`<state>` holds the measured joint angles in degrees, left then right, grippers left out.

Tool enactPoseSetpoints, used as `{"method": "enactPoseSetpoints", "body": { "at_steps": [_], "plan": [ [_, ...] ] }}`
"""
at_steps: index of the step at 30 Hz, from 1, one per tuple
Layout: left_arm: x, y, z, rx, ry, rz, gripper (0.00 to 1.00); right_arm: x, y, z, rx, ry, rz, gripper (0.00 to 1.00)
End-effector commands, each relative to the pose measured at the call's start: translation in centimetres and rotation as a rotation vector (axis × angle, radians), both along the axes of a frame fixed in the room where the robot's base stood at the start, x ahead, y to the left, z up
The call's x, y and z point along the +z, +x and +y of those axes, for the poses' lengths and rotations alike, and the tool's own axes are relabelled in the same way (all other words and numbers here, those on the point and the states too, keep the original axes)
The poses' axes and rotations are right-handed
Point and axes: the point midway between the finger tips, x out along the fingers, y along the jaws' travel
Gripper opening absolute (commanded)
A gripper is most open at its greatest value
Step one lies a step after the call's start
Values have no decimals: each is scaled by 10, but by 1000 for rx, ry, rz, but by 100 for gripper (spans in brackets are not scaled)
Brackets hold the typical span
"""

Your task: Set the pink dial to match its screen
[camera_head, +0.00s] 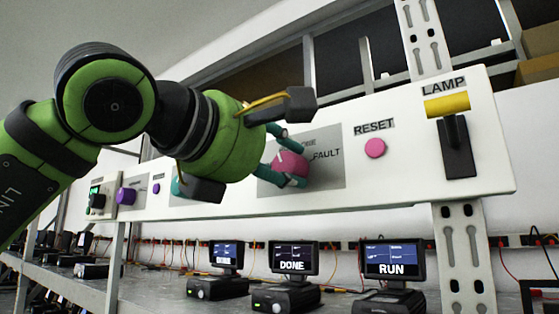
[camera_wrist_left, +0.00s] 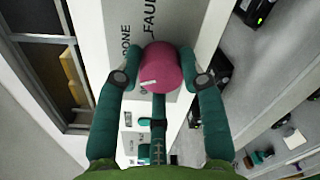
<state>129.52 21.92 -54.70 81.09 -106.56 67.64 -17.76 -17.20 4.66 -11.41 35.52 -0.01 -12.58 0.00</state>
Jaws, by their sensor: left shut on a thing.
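The pink dial (camera_head: 291,163) sits on a grey plate (camera_head: 325,150) on the white panel, partly hidden by my left gripper (camera_head: 286,156). The gripper's teal fingers are shut on the dial. In the left wrist view, the dial (camera_wrist_left: 161,68) lies between the two side fingers (camera_wrist_left: 162,79), with a white mark on its lower left edge. A screen reading DONE (camera_head: 293,259) stands below the dial in the head view. My right gripper is not in view.
To the right are a pink RESET button (camera_head: 375,148) and a black LAMP lever (camera_head: 456,146). A RUN screen (camera_head: 393,261) and another screen (camera_head: 226,255) stand on the shelf below.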

Motion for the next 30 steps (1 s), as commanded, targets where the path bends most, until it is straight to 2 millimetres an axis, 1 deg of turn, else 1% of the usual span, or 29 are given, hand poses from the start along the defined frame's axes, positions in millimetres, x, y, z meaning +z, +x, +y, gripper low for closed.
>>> {"method": "enactPoseSetpoints", "body": {
  "at_steps": [1, 15, 16, 17, 18, 27, 30],
  "plan": [
    [7, -2, 2, -1, -4, -20, 7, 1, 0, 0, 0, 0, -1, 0],
    [7, -2, 2, -1, 6, -28, 7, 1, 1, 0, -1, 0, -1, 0],
    [7, -2, 2, -1, 6, -28, 48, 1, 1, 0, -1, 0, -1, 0],
    [7, -2, 2, -1, 6, -28, 60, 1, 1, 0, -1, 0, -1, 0],
    [6, -2, 1, -2, 7, -27, 64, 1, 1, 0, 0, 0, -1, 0],
    [3, -1, 1, -2, 12, -20, 64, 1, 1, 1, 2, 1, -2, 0],
    [3, -6, 4, -2, 12, -20, 64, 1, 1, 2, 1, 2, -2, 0]
  ]
}}
